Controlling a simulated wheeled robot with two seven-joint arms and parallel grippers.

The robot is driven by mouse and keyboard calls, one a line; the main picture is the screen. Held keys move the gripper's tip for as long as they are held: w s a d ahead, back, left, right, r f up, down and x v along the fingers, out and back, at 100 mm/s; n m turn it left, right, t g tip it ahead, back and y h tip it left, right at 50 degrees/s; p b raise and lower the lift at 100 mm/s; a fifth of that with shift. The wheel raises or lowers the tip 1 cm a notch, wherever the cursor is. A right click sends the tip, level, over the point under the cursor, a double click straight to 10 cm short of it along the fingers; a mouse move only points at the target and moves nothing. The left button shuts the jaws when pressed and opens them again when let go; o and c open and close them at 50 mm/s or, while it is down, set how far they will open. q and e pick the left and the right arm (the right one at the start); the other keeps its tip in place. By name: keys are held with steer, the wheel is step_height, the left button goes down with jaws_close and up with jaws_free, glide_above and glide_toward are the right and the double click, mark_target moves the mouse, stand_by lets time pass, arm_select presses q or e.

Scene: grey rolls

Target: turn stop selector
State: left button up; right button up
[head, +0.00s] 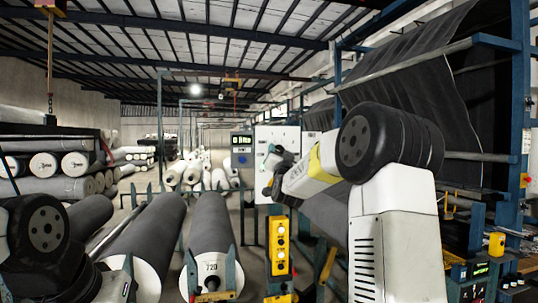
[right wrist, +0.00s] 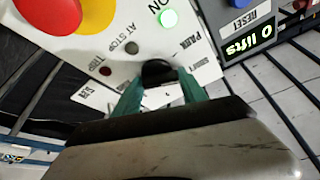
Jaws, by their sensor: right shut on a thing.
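The stop selector is a small black knob (right wrist: 157,70) on a white control panel, seen in the right wrist view. My right gripper (right wrist: 159,80) has its teal fingers on either side of the knob and is shut on it. The panel (head: 263,137) stands upright in the middle of the head view, with my right gripper (head: 271,162) at its face, hiding part of it. Around the knob, the panel has AT STOP, TRIP and PARK lettering and a lit green lamp (right wrist: 168,18). My left gripper is out of view; only its arm shows at lower left.
A dark display box (right wrist: 258,38) reading 0 lifts adjoins the panel. A yellow button box (head: 279,246) stands in front, with large grey rolls (head: 209,225) to its left.

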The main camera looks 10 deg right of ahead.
steer(key=shift+a+m+h, duration=0.15)
steer(key=shift+m+h, duration=0.25)
steer(key=shift+m, duration=0.3)
steer(key=o, duration=1.3)
steer(key=shift+s, duration=0.1)
steer(key=v, duration=0.7)
steer(key=shift+s, duration=0.3)
